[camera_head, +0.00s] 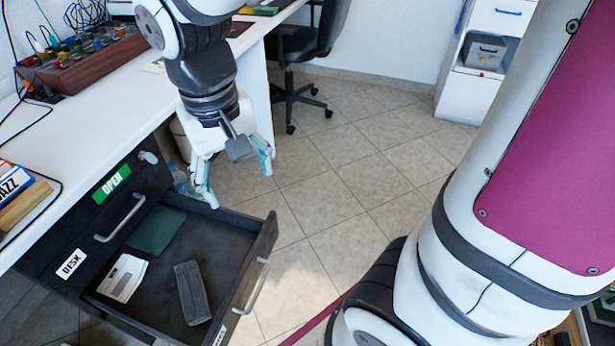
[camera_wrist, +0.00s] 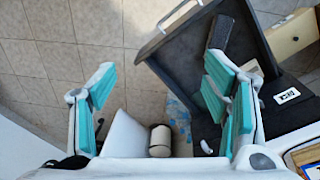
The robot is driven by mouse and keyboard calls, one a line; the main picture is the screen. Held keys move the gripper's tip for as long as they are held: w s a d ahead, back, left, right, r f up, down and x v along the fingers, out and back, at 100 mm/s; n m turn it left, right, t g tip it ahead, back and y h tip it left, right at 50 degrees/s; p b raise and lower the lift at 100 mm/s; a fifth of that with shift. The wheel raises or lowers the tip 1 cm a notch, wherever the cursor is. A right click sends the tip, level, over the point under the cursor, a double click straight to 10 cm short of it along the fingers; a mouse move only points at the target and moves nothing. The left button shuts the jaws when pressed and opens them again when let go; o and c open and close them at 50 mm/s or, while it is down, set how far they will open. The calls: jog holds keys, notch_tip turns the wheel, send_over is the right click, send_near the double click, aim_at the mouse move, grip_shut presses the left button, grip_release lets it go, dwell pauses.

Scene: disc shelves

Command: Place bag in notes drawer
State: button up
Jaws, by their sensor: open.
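A black drawer (camera_head: 165,275) is pulled out below the desk. In it lie a dark grey oblong (camera_head: 192,292), a white labelled item (camera_head: 122,277) and a flat green piece (camera_head: 156,231). I cannot tell whether any of these is the bag, and no label reading "notes" is legible.
The drawer above, marked OPEN (camera_head: 111,184), has a silver handle (camera_head: 121,218) and a DESK label (camera_head: 72,263). The white desktop (camera_head: 110,115) holds a knobbed panel (camera_head: 85,58). A black chair (camera_head: 297,45) stands behind. Tiled floor (camera_head: 340,190) is clear to the right.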

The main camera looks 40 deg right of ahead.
jog(key=s+d+r, duration=0.2)
jog(key=s, duration=0.7)
jog(key=s+d+r+n, duration=0.1)
jog(key=s+d+r, duration=0.1)
jog(key=s, duration=0.7)
jog(key=shift+s+d+r+y, duration=0.35)
jog(key=shift+s+r+y, duration=0.05)
jog(key=shift+r, duration=0.4)
notch_tip(320, 180, up, 27)
jog(key=t+p, duration=0.3)
jog(key=p, duration=2.2)
jog(key=shift+d+t, duration=0.25)
jog(key=shift+t, duration=0.15)
jog(key=shift+w, duration=0.1)
jog(key=shift+c, duration=0.4)
